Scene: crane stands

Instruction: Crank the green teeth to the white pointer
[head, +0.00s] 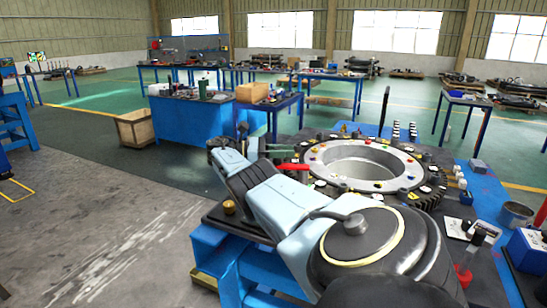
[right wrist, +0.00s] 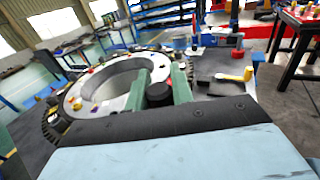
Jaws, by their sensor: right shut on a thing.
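A large grey ring (head: 330,165) with dark gear teeth around its outside stands on the bench; it also shows in the right wrist view (right wrist: 78,88). Small coloured pieces sit along its top, but I cannot tell which teeth are green or which piece is the white pointer. My right gripper (head: 283,152) is at the ring's left side in the head view. In the right wrist view its green fingers (right wrist: 159,86) are on either side of a black knob (right wrist: 158,95), shut on it. The knob is not clear in the head view. My left gripper is out of view.
A red handle (head: 292,167) lies beside the ring near my right arm. A red crank (head: 463,272), a grey cup (head: 514,214) and a blue box (head: 527,250) stand at the right. Open floor is at the left.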

